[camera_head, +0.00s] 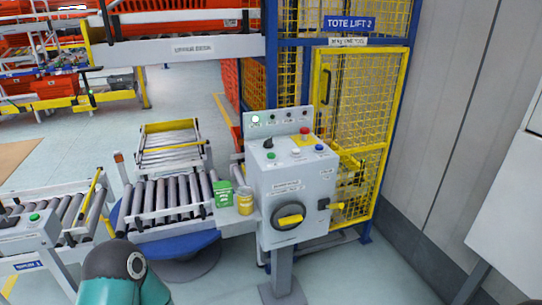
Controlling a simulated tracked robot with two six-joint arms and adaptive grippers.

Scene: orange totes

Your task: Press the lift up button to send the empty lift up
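The grey control box (285,192) stands on a post in the middle of the view, in front of the lift. Its sloped top carries a black knob (267,143), a red mushroom button (304,132), a green button (270,155), a white button (295,152) and a blue button (319,147). Their labels are too small to read. The plate behind has a lit white lamp (255,119) and several dark ones. The lift's yellow mesh cage (360,110) has a sign "TOTE LIFT 2" (349,24). The lift platform is not clearly visible. Neither gripper shows.
A yellow-black rotary switch (290,220) is on the box front. A green box (223,193) and a yellow can (245,200) stand beside it. A roller conveyor (165,197) lies left. A grey wall (455,120) and white cabinet (510,210) are right. Floor in front is clear.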

